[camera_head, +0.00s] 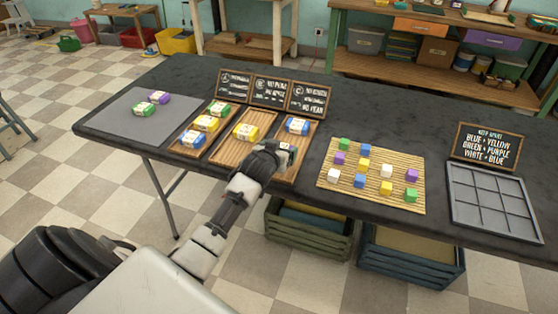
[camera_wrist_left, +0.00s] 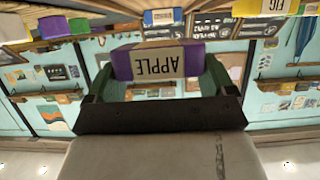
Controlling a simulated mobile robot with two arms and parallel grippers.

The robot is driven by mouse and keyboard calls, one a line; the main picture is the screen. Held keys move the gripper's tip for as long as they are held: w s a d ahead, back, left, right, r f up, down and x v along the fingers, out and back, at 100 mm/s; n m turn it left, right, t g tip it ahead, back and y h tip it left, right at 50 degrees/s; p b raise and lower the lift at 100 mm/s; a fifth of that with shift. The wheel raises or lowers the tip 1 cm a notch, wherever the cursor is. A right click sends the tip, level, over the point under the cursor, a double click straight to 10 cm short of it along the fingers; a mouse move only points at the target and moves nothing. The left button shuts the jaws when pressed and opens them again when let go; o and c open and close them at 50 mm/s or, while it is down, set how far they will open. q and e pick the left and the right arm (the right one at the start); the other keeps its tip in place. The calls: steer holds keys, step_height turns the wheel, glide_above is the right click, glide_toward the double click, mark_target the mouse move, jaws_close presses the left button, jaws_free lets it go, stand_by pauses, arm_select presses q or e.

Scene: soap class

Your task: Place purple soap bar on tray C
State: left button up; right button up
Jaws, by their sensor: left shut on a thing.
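My left gripper (camera_head: 276,154) is shut on a purple soap bar and holds it over the front half of the right-hand tray. In the left wrist view the purple soap bar (camera_wrist_left: 122,64) has a pale band reading "APPLE", upside down, and sits between the green fingers. In the head view the gripper mostly hides it. Tray C (camera_head: 309,147), the right-hand wooden tray, has a blue soap bar (camera_head: 297,126) at its back. Its chalkboard sign (camera_head: 309,98) stands behind it. My right gripper is in neither view.
The middle tray (camera_head: 229,150) holds one yellow bar (camera_head: 246,132); the left tray holds green, yellow and blue bars. A grey mat (camera_head: 122,122) carries a green and another purple bar (camera_head: 160,97). Right lie a slatted mat with cubes (camera_head: 338,180) and a grey divided tray (camera_head: 489,205).

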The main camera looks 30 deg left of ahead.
arm_select(q)
steer(key=shift+w+a+f, duration=0.2)
steer(key=shift+w+a, duration=0.1)
steer(key=shift+f, duration=2.05)
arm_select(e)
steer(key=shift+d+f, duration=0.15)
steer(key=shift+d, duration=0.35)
arm_select(q)
steer(key=shift+f+b, duration=0.15)
steer(key=shift+b, duration=0.15)
steer(key=o, duration=0.8)
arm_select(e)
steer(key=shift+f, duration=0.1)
